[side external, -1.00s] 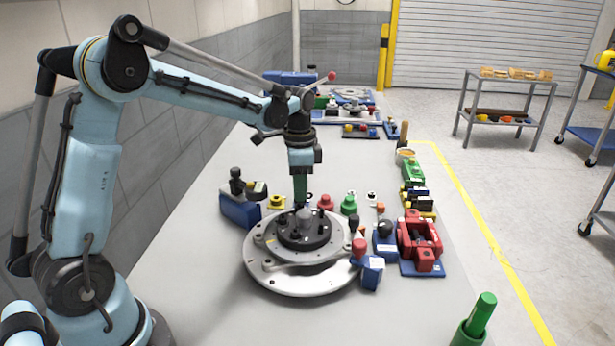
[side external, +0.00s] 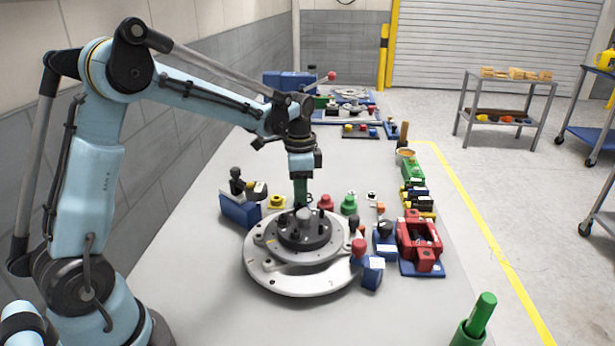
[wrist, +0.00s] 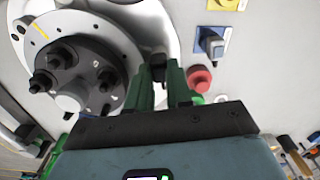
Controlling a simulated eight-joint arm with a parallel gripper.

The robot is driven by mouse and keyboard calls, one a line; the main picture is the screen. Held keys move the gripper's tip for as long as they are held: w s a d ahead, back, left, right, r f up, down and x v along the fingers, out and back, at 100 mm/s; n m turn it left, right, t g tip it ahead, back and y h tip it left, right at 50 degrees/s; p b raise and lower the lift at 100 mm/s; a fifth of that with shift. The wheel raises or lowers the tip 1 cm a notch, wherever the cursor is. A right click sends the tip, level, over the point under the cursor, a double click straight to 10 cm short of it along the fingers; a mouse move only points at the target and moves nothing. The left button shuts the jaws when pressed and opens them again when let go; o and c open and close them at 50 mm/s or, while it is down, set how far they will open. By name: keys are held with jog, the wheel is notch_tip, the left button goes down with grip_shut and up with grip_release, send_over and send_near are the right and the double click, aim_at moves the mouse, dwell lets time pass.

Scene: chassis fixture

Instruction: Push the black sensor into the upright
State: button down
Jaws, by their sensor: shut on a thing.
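My gripper (side external: 301,201) points down at the far side of the round chassis fixture (side external: 268,279), partly behind its raised hub. In the wrist view, the two green fingers of my gripper (wrist: 160,74) are shut on a small black part, which looks like the black sensor (wrist: 157,64). It sits at the rim of the pale disc (wrist: 152,20). The fingers hide much of it. I cannot make out the upright clearly, or tell how deep the sensor sits in it.
The dark hub (wrist: 68,65) with several black knobs and a grey centre post stands beside the fingers. A red knob (wrist: 200,78) and a blue block (wrist: 212,42) are close on the other side. A red clamp (side external: 420,240) is at right.

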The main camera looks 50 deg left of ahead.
jog(key=shift+f, duration=0.25)
dwell(0.3)
jog(key=c, duration=1.4)
grip_release()
jog(key=shift+o, duration=0.2)
jog(key=shift+r, duration=1.5)
jog(key=o, duration=0.6)
jog(key=shift+c, duration=0.2)
jog(key=shift+r, duration=0.15)
jog(key=shift+r, duration=2.1)
